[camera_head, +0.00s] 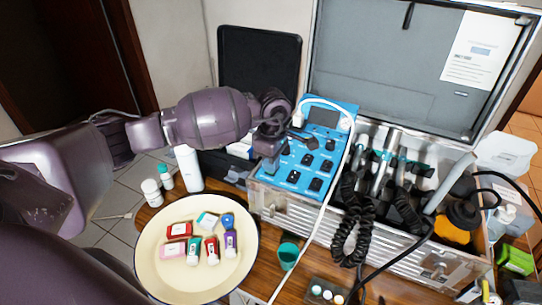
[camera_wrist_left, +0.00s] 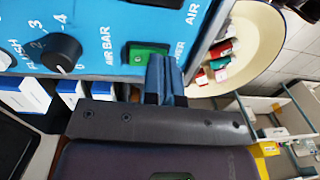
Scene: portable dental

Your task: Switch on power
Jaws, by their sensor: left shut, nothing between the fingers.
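The blue control panel (camera_head: 318,150) with several dark switches and knobs sits in the open metal case. In the left wrist view, a green rocker switch (camera_wrist_left: 147,54) is on the panel (camera_wrist_left: 105,15), beside partly hidden lettering ending in "WER". My left gripper (camera_head: 268,170) is at the panel's left edge. It also shows in the left wrist view (camera_wrist_left: 166,70), shut and empty, its fingertips right beside the green switch. I cannot tell whether they touch it or which way the rocker is pressed. My right gripper is not in view.
A black knob (camera_wrist_left: 55,53) is on the panel near the switch. The case (camera_head: 385,245) holds hoses and handpieces. A white cable (camera_head: 330,195) crosses the panel's right side. A cream round tray (camera_head: 150,250) with small boxes and tubes stands left of the case, near a white bottle (camera_head: 188,168).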

